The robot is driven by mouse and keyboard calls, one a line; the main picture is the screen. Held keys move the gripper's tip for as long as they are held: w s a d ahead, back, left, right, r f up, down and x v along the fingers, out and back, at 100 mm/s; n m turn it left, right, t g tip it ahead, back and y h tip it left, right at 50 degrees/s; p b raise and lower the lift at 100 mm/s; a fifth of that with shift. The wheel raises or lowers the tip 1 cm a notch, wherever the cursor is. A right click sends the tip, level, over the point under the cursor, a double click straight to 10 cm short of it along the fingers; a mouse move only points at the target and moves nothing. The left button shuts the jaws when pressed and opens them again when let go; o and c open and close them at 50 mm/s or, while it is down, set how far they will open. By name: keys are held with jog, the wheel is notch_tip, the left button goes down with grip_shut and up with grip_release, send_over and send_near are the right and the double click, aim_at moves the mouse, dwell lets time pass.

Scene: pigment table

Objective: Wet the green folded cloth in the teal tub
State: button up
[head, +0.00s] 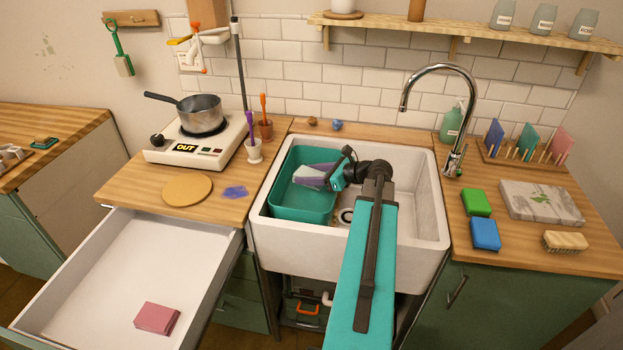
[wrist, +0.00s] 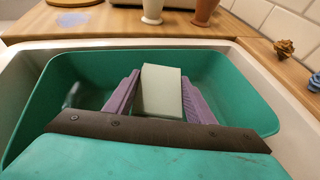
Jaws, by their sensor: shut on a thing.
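My gripper (head: 312,174) reaches over the teal tub (head: 287,212), which sits in the left part of the white sink. In the wrist view its purple fingers (wrist: 160,97) are shut on a pale grey-green block (wrist: 161,90), between the walls of the teal tub (wrist: 235,75). I cannot tell whether the block is a folded cloth or whether it touches the tub's floor. Whether the tub holds water is unclear. A bright green folded-looking piece (head: 476,203) lies on the right counter, away from my gripper.
A blue piece (head: 485,233), a brush (head: 565,242) and a leaf-printed slab (head: 540,202) lie on the right counter. The tap (head: 440,72) arches at the sink's back right. A pot (head: 200,114) stands on the hotplate at left. An open drawer (head: 95,275) holds a pink piece (head: 157,318).

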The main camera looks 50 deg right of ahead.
aim_at(310, 174)
jog(key=shift+s+d+r+p, duration=0.1)
jog(key=shift+r+p, duration=2.3)
jog(key=shift+r, duration=0.7)
jog(key=shift+r, duration=0.1)
dwell(0.4)
jog(key=shift+r+p, duration=1.85)
jog(key=shift+r, duration=0.05)
